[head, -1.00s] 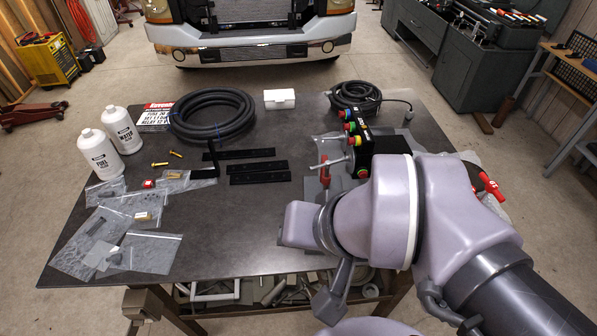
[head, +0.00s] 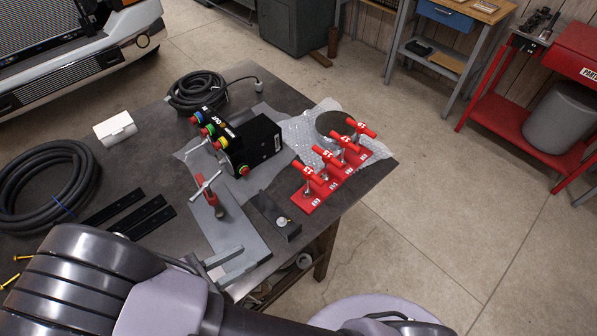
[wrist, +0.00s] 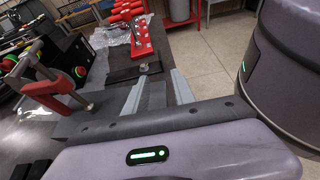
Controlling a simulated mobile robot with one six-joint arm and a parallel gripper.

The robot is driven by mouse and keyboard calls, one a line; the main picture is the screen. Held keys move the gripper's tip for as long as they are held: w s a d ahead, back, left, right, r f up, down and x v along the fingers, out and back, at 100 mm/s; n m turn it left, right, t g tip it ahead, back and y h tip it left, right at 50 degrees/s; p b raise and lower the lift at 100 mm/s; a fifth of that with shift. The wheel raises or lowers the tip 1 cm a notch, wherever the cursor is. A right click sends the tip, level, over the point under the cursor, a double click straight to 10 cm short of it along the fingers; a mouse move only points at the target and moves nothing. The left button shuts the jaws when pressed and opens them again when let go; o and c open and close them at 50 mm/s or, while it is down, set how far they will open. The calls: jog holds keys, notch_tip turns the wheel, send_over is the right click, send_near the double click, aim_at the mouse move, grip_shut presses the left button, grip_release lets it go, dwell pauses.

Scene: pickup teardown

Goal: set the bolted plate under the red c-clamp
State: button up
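The red c-clamp (head: 211,195) stands on a flat grey base plate (head: 236,230) near the table's front, its silver T-handle on top. It also shows at left in the wrist view (wrist: 50,86). The bolted plate (head: 268,208) is a dark flat bar with a round silver bolt at its near end. It lies just right of the grey base plate, apart from the clamp, and shows beyond my fingers in the wrist view (wrist: 130,74). My gripper (head: 247,258) is open and empty near the table's front edge, fingers toward the bolted plate (wrist: 160,77).
A red rack of toggle clamps (head: 334,178) stands right of the bolted plate, near bubble wrap and a round dark disc (head: 336,124). A black control box (head: 252,145) with coloured buttons stands behind. Black bars (head: 143,215) and a coiled hose (head: 45,185) lie left.

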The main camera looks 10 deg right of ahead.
aim_at(293, 230)
jog(key=b+x, duration=0.2)
jog(key=x, duration=0.6)
jog(key=b+x, duration=0.2)
jog(key=x, duration=0.7)
jog(key=shift+w+d+r, duration=0.1)
jog(key=shift+w+r, duration=0.1)
grip_shut()
dwell(0.4)
